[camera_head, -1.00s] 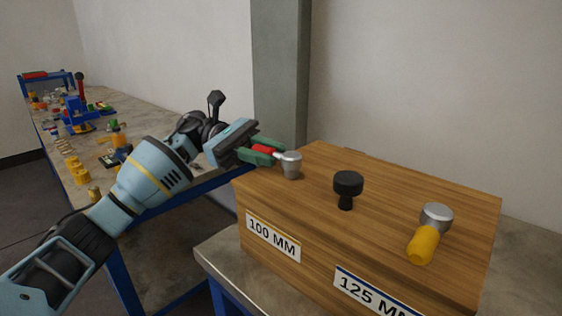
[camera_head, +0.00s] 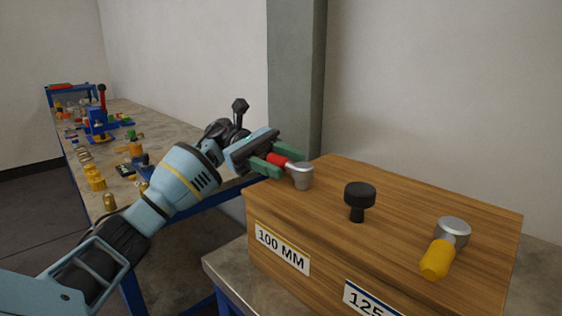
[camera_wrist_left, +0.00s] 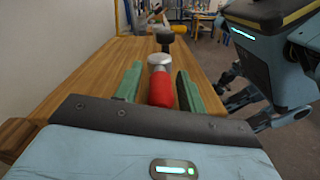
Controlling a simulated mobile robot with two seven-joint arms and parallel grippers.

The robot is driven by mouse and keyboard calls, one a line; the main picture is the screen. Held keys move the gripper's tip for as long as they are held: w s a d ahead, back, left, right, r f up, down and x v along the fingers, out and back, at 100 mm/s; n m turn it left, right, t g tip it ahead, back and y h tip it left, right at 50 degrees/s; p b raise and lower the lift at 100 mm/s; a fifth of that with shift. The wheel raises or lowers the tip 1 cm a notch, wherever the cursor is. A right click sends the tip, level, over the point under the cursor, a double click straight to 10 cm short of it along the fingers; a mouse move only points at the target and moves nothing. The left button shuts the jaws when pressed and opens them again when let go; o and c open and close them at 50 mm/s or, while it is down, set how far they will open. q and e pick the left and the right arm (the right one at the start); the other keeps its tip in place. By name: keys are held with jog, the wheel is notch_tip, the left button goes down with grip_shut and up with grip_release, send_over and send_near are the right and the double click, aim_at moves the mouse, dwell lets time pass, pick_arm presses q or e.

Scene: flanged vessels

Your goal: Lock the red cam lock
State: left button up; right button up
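The red cam lock has a red handle (camera_head: 279,160) and a silver round head (camera_head: 301,176) at the left back corner of the wooden box. The handle points left, out past the box edge. My left gripper (camera_head: 282,165) has its green fingers on either side of the handle. In the left wrist view, the red handle (camera_wrist_left: 160,90) lies between the two fingers, with a narrow gap on each side, so the gripper is open around it. The silver head (camera_wrist_left: 159,62) is just beyond the handle. My right gripper is not in view.
A black knob (camera_head: 359,200) and a yellow-handled cam lock (camera_head: 441,252) stand on the wooden box (camera_head: 400,220). Labels reading 100 MM (camera_head: 282,248) and 125 (camera_head: 370,301) are on its front. A cluttered bench (camera_head: 150,122) runs behind at left.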

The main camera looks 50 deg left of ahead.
pick_arm(q)
jog(key=shift+o, duration=0.3)
jog(key=shift+a, duration=0.1)
jog(key=a, duration=0.7)
jog(key=shift+s+a, duration=0.15)
jog(key=shift+a, duration=0.2)
dwell(0.4)
